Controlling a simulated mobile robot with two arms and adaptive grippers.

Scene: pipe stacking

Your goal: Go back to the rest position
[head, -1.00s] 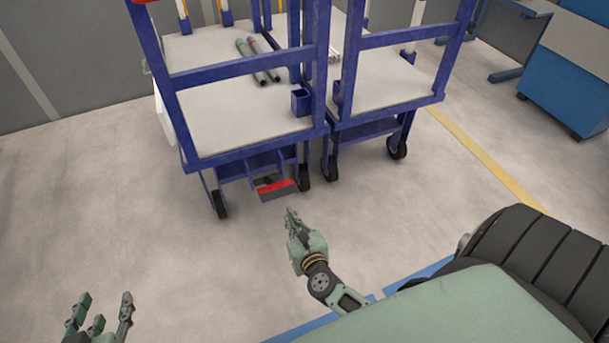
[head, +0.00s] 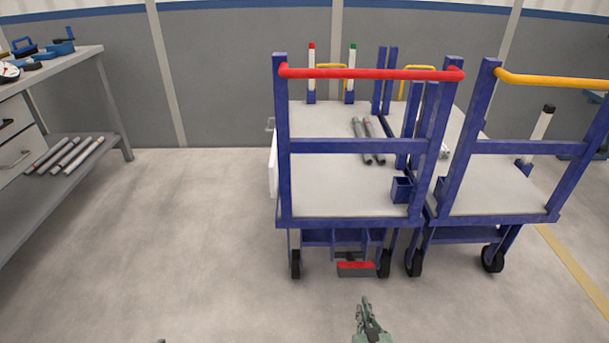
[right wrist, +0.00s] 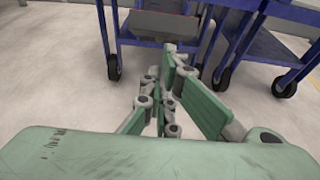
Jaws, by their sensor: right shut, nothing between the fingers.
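My right gripper (head: 366,302) shows at the bottom of the head view, shut and empty, above the floor in front of the red-handled cart. Its fingers (right wrist: 168,62) are close together in the right wrist view, with nothing between them. Only a tiny tip of my left gripper (head: 161,341) shows at the bottom edge of the head view; the rest is out of frame. The blue cart with a red handle (head: 370,73) stands ahead. Two grey pipes (head: 362,143) lie on its white deck, apart from my gripper.
A second blue cart with a yellow handle (head: 550,81) stands close at the right. A workbench (head: 85,62) at the left has several pipes (head: 62,155) on its lower shelf. A red-topped pedal (head: 356,267) sits low under the first cart. The floor (head: 190,240) between is clear.

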